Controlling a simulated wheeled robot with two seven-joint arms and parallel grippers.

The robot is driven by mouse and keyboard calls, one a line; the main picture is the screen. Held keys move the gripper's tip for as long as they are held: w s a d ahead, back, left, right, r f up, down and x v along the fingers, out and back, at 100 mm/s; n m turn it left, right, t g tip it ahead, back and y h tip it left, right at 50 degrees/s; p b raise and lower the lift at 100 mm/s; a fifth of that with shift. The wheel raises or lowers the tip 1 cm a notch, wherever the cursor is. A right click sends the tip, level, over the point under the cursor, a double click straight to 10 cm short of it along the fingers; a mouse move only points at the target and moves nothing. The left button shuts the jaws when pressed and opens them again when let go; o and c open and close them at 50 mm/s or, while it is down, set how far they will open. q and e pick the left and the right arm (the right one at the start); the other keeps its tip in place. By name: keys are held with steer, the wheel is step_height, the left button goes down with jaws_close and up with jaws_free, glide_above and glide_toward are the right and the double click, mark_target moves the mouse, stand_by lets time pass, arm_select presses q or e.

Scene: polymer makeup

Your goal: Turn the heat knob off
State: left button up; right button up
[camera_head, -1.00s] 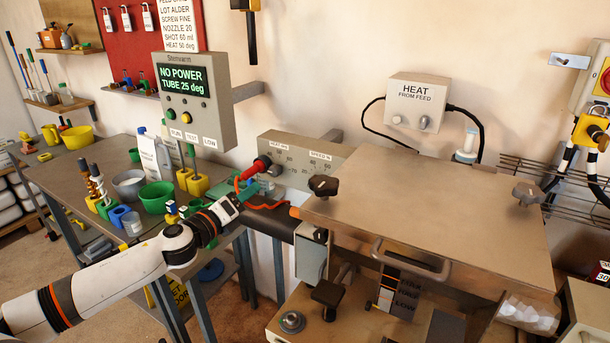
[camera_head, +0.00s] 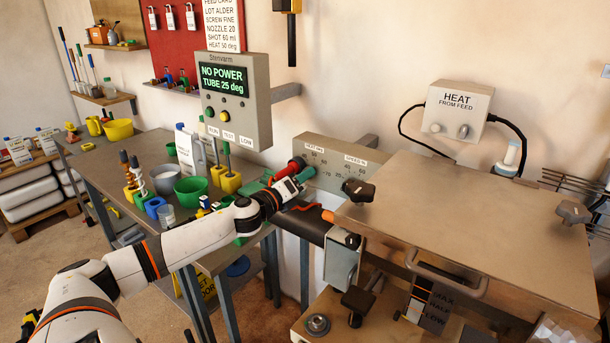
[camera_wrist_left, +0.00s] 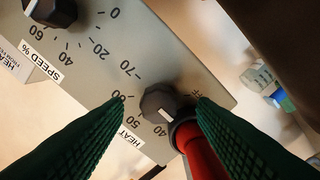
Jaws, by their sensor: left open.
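The heat knob (camera_wrist_left: 160,102) is a small dark faceted knob on a grey panel (camera_head: 330,152) with printed numbers. In the left wrist view it sits beyond and between the tips of my green left fingers. My left gripper (camera_head: 280,184) is open in front of the panel's left part, with nothing held. In that view a red cylinder (camera_wrist_left: 200,150) lies beside the knob and is partly behind the right finger. In the head view the knob cannot be made out.
A dark speed knob (camera_wrist_left: 50,10) is on the same panel. A display box (camera_head: 235,98) reads "NO POWER, TUBE 25 deg". A flat metal lid (camera_head: 470,225) with black knobs stands at right. Green tubs (camera_head: 190,190) and several tools crowd the bench at left.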

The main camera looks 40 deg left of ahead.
arm_select(q)
steer(key=shift+w+a, duration=0.1)
steer(key=shift+w, duration=1.05)
steer(key=shift+c, duration=0.2)
steer(key=c, duration=0.9)
